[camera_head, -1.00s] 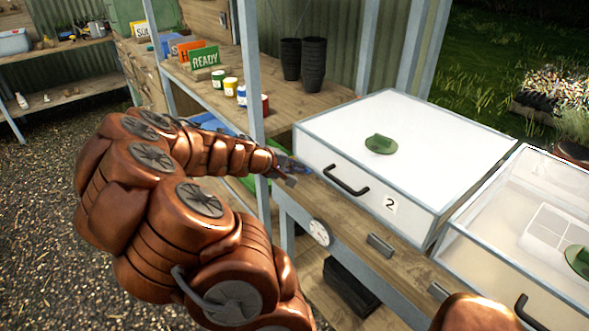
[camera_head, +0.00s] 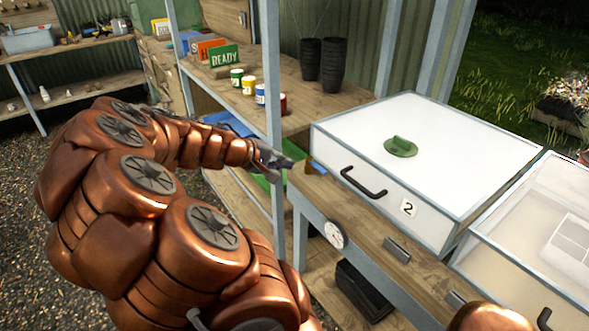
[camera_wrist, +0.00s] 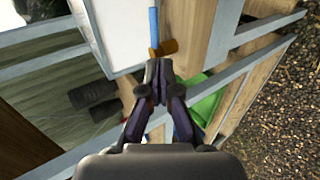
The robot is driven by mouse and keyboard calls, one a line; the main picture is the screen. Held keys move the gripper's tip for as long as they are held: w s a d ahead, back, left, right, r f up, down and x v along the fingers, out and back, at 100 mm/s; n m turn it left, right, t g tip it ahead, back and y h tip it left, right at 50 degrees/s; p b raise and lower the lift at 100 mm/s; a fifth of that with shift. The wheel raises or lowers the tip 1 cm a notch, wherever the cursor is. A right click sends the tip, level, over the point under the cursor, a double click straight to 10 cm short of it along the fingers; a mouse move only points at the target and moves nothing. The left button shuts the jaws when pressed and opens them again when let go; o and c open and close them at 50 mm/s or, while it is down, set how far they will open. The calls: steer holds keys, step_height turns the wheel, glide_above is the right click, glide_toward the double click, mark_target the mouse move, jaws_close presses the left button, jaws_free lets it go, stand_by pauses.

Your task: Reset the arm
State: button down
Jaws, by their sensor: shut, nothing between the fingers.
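My copper-coloured arm reaches across the left and middle of the head view. My gripper (camera_head: 283,163) is at its end, beside the left end of the wooden bench and the white-lidded box marked 2 (camera_head: 420,150). In the wrist view my gripper (camera_wrist: 158,72) shows with its dark fingers together and nothing between them. A small tool with an orange-brown handle (camera_wrist: 164,48) and a blue shaft (camera_wrist: 153,20) lies just beyond the fingertips.
A blue-grey shelf post (camera_head: 272,100) stands close to my gripper. A second clear-lidded box (camera_head: 535,235) sits at the right. A round dial (camera_head: 335,234) is on the bench front.

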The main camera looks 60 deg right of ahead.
steer(key=v, duration=0.4)
steer(key=shift+w+a+r, duration=0.15)
steer(key=shift+a+r, duration=0.05)
steer(key=shift+a, duration=0.1)
steer(key=s+a+n+t+y+p, duration=0.1)
steer(key=s+a+n+y+p, duration=0.1)
steer(key=a, duration=1.1)
steer(key=s+a+n+t+y+p, duration=0.1)
steer(key=s+a+y, duration=0.3)
steer(key=a, duration=0.9)
steer(key=s+a+n+t+y+p, duration=0.1)
steer(key=s+a+n+y+p, duration=0.1)
steer(key=a, duration=1.1)
steer(key=shift+s+a+r+n+y+p, duration=0.35)
steer(key=shift+s+r+y+p, duration=0.15)
steer(key=shift+y+p, duration=0.4)
